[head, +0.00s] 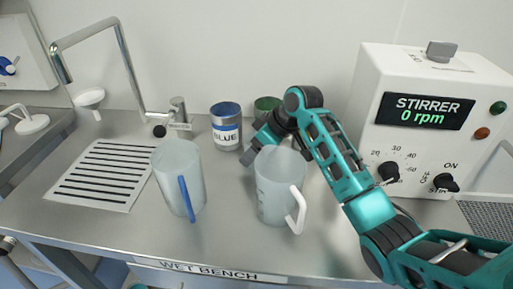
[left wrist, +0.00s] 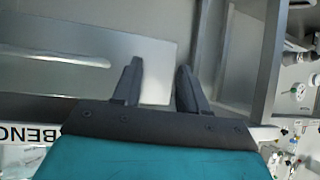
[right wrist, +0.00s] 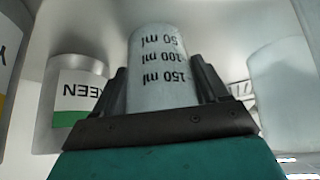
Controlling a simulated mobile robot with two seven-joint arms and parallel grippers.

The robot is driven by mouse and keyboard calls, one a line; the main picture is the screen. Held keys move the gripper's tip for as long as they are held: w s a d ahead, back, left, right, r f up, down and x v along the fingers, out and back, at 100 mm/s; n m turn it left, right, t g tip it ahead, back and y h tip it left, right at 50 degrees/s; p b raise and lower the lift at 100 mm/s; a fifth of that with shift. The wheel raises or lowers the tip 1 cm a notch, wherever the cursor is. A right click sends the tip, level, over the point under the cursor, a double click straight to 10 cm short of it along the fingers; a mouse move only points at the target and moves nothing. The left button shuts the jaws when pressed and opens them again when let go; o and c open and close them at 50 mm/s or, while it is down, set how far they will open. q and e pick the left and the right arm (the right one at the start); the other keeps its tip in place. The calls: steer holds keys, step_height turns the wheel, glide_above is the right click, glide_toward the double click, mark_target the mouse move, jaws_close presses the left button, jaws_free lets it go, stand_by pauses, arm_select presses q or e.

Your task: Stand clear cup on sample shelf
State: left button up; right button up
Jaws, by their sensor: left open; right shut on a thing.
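The clear cup (right wrist: 160,75) shows in the right wrist view, with dark 50, 100 and 150 ml marks. My right gripper (right wrist: 163,85) is shut on it, one finger on each side. In the head view my right gripper (head: 262,140) is over the bench, behind the white-handled jug, and I cannot make out the cup there. My left gripper (left wrist: 157,75) is open and empty in the left wrist view, above a metal surface. I cannot identify the sample shelf in these views.
A white-handled jug (head: 276,190) and a blue-handled jug (head: 176,178) stand on the wet bench (head: 100,222). A blue can (head: 226,128) and a green can (head: 268,104) stand behind. The stirrer (head: 420,120) is at right, a tap and drain at left.

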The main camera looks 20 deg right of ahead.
steer(key=shift+f, duration=0.15)
steer(key=o, duration=1)
steer(key=shift+o, duration=0.2)
